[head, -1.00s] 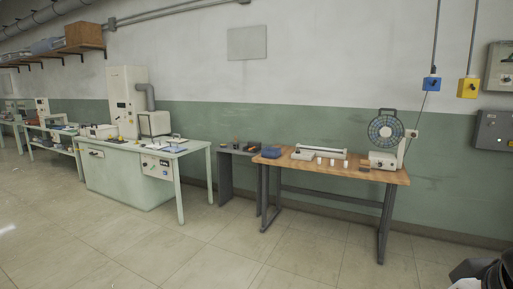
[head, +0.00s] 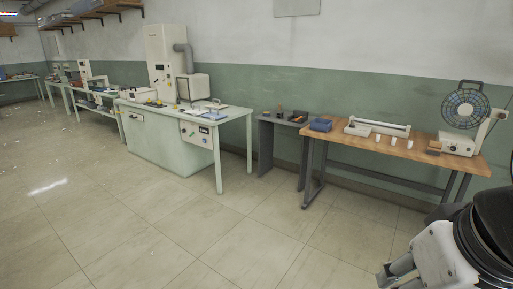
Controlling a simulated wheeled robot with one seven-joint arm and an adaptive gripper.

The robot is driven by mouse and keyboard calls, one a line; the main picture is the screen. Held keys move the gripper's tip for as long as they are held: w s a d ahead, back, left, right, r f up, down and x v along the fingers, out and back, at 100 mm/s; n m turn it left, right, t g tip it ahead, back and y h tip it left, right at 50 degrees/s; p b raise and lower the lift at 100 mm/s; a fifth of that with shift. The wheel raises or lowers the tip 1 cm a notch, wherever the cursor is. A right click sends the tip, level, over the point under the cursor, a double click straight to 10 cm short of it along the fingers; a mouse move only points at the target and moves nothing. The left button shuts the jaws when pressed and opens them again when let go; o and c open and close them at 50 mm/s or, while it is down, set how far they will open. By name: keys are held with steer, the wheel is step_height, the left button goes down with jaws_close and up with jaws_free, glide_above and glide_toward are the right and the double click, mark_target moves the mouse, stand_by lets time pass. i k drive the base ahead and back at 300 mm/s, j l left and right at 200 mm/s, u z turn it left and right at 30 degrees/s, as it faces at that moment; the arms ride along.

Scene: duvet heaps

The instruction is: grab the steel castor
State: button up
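I cannot make out a steel castor in the head view. Several small items stand on the wooden-topped table (head: 380,149), the small grey table (head: 267,120) and the pale green bench (head: 232,116), but they are too small to tell apart. Part of my own arm shows at the bottom right, white and black. My gripper's fingers cannot be seen.
A tall pale cabinet (head: 160,62) stands by the wall behind the bench. The tiled floor (head: 130,225) in front is clear.

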mark_target(280, 114)
steer(key=i+u, duration=0.15)
steer(key=i, duration=3.45)
steer(key=i+j, duration=0.15)
steer(key=i, duration=1.05)
steer(key=i+z, duration=0.25)
steer(key=i, duration=0.3)
steer(key=i+j+z, duration=0.2)
steer(key=i, duration=0.3)
steer(key=i+j+z, duration=0.25)
steer(key=i, duration=0.3)
